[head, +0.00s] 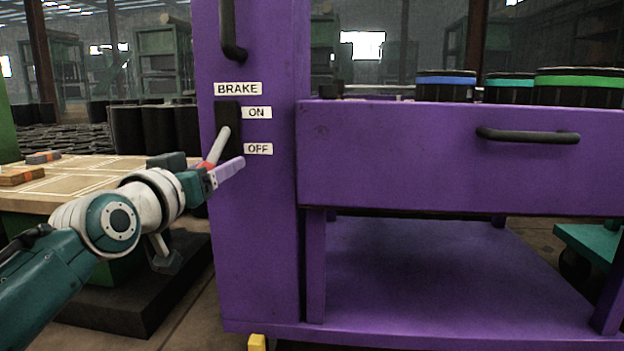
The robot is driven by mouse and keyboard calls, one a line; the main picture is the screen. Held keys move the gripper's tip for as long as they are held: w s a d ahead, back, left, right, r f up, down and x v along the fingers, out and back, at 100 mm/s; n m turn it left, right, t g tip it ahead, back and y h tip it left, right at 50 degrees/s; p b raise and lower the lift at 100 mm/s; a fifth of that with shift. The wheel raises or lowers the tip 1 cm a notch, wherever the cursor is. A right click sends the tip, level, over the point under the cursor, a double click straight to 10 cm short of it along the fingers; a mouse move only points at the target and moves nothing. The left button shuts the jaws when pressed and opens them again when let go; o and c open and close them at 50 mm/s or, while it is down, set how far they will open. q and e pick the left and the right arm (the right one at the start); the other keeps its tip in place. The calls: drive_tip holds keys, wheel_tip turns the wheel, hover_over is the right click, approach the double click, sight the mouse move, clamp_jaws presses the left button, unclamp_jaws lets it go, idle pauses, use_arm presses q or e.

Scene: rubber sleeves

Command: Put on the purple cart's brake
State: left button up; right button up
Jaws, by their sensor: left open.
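The purple cart (255,240) stands upright in front of me, with a BRAKE label on its left post. A black brake plate (228,112) sits below that label, beside the ON label (256,113) and the OFF label (258,149). A pale brake lever (217,146) slants down and left from the plate, its lower end near OFF height and partly hidden by my gripper. My left gripper (228,164) is open at the lever's lower end, with a lavender finger below it. I cannot tell whether they touch. My right gripper is out of view.
A purple drawer (440,157) with a black handle (527,136) fills the right. Black rolls with coloured bands (446,88) stand on top. A workbench (95,180) lies behind my left arm. A vertical black handle (229,35) is above the brake.

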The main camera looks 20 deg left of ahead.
use_arm(q)
drive_tip(key=shift+w, duration=0.35)
drive_tip(key=shift+c, duration=0.2)
clamp_jaws()
idle(1.0)
